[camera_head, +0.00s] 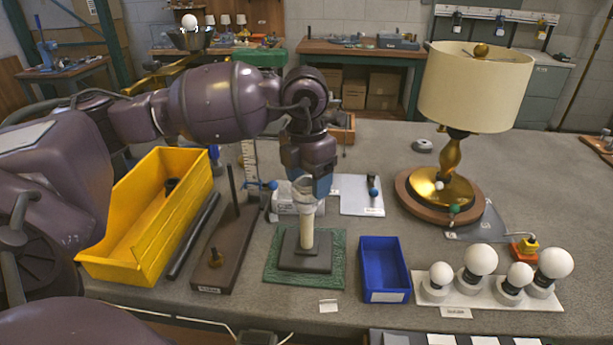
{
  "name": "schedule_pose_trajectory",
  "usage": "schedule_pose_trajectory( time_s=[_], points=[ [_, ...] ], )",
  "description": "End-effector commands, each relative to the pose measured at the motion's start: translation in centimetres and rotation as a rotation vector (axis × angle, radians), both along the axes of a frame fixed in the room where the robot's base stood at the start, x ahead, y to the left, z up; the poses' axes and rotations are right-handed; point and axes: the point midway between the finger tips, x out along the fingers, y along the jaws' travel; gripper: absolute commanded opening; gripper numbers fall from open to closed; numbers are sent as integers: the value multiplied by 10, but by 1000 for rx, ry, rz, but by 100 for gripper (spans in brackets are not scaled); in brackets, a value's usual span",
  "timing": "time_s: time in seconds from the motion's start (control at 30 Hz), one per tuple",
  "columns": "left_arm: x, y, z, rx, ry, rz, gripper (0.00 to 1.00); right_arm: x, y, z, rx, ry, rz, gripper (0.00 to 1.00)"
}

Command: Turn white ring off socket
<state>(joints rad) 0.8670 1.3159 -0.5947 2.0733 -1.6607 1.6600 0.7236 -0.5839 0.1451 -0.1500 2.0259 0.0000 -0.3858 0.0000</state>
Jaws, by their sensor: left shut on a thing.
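My left gripper (306,188) points straight down over a cream upright socket post (307,228). The post stands on a dark square base (305,258) on a green mat (273,272). The gripper is shut around the pale top of the post, where the white ring seems to be. The fingers hide most of that part, so I cannot tell ring from socket or see any gap between them. My right gripper is not in view.
A blue bin (384,266) stands right of the mat, near several white bulbs (480,260) on a white board. A yellow bin (130,262) and a brown board with a rod (228,250) are to the left. A brass lamp (452,160) stands at right.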

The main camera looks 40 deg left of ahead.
Motion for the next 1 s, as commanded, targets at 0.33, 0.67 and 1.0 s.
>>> schedule_pose_trajectory(
  time_s=[0.33,0.67,1.0],
  points=[
    [0,0,3,-2,-5,185,26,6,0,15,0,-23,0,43],
    [0,1,3,-1,-4,337,26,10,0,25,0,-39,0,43],
    [0,1,2,1,-3,355,26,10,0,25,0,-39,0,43]
  ],
)
